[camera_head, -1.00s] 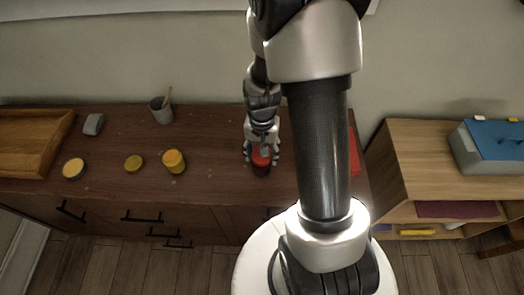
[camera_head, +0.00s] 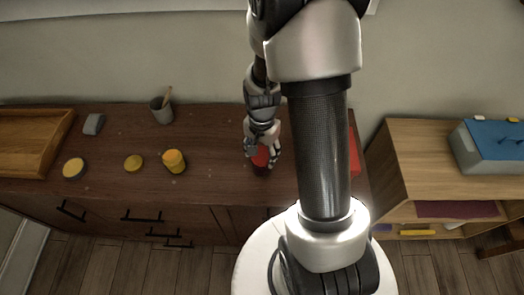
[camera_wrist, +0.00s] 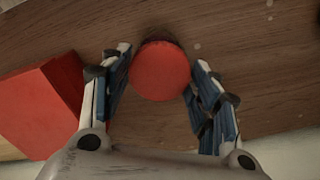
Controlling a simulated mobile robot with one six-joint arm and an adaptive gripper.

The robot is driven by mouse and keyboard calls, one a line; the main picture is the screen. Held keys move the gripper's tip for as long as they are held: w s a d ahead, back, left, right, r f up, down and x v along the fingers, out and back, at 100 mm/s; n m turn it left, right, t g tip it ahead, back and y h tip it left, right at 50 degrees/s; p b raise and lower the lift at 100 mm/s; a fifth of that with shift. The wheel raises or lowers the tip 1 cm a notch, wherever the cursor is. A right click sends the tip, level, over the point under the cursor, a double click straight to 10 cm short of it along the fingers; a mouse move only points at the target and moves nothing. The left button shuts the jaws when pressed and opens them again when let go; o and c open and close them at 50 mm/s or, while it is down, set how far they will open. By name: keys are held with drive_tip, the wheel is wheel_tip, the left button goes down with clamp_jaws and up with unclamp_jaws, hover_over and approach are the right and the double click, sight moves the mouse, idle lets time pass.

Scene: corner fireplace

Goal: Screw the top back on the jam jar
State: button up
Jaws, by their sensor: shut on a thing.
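The jam jar (camera_head: 261,170) stands upright on the dark wooden cabinet top, its dark red body partly hidden by my fingers. Its round red top (camera_wrist: 160,70) shows from above in the wrist view, between my two fingers. My gripper (camera_head: 262,156) points down over the jar and is shut on the red top. In the wrist view my gripper (camera_wrist: 162,82) has a finger on each side of the top. The top appears to sit on the jar, but the seam and thread are hidden.
A red box (camera_wrist: 40,105) lies close to the jar. Left along the cabinet top (camera_head: 215,165) are a yellow jar (camera_head: 174,161), a flat yellow disc (camera_head: 133,163), another round container (camera_head: 74,168), a grey cup (camera_head: 161,112), a grey block (camera_head: 94,124) and a wooden tray (camera_head: 68,123).

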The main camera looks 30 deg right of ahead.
drive_tip(key=m, duration=0.2)
drive_tip(key=shift+m, duration=0.3)
drive_tip(key=o, duration=1.2)
drive_tip(key=shift+o, duration=0.2)
drive_tip(key=shift+o, duration=1.4)
drive_tip(key=shift+r+p, duration=1.25)
drive_tip(key=shift+r, duration=0.3)
